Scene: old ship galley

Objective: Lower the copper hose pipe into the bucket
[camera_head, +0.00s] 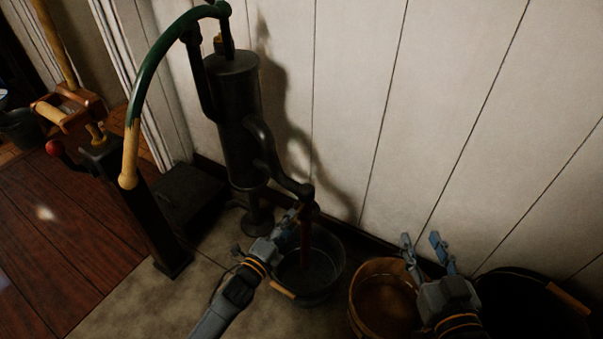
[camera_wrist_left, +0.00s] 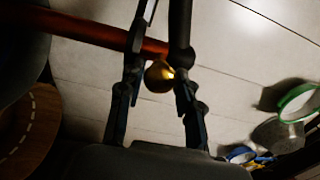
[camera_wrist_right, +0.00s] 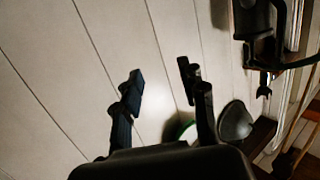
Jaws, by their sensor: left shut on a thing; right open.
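The copper hose pipe (camera_head: 305,243) is a thin red-brown tube hanging roughly upright below the pump spout (camera_head: 303,191). A dark metal bucket (camera_head: 335,268) stands on the floor under it. The pipe's lower part overlaps the bucket's opening; I cannot tell how deep its end sits. My left gripper (camera_head: 291,215) is shut on the pipe near its top, above the bucket's rim. In the left wrist view the pipe (camera_wrist_left: 90,33) crosses behind the fingers, with a brass knob (camera_wrist_left: 158,77) between them. My right gripper (camera_head: 424,246) is open and empty above a wooden bucket.
The wooden bucket (camera_head: 356,303) and a large dark tub (camera_head: 520,318) stand to the right. The black pump (camera_head: 233,120) with its curved green handle (camera_head: 158,62) stands by the white plank wall (camera_head: 350,70). A dark post (camera_head: 150,222) stands left. Pale floor (camera_head: 130,305) is clear at front left.

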